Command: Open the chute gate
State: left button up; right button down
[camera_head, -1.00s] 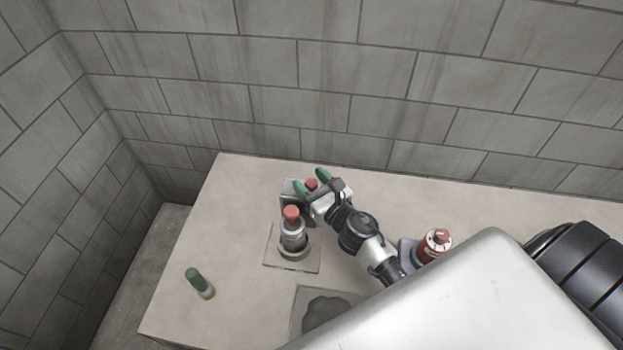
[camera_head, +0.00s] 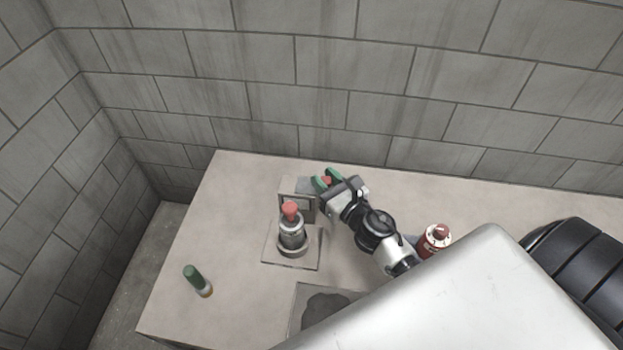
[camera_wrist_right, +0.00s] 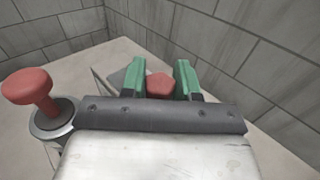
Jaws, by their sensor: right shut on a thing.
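A small grey metal chute housing (camera_head: 287,188) stands near the back of the table, with a grey gate plate (camera_head: 308,184) reaching out of its right side. My right gripper (camera_head: 327,181), with green fingertips, is just right of the housing and shut on the red gate knob (camera_head: 326,181). In the right wrist view the red gate knob (camera_wrist_right: 160,85) sits between the green fingers, with grey metal to its left. Its lower part is hidden by my gripper. My left gripper does not show.
A grey cylinder with a red knob (camera_head: 290,208) stands on a square plate in front of the housing. A green-capped vial (camera_head: 194,278) is at front left. A red canister (camera_head: 435,240) stands right, near my arm. A recessed dark tray (camera_head: 299,297) lies in front.

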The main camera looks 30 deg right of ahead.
jog(key=shift+s+d, duration=0.45)
jog(key=shift+d, duration=0.1)
jog(key=c, duration=0.8)
grip_release()
jog(key=s+b, duration=0.1)
jog(key=s, duration=0.2)
jog(key=s+d+b, duration=0.1)
jog(key=s, duration=0.3)
jog(key=s+b, duration=0.2)
jog(key=s, duration=0.1)
jog(key=shift+s+d, duration=0.2)
jog(key=shift+s, duration=0.1)
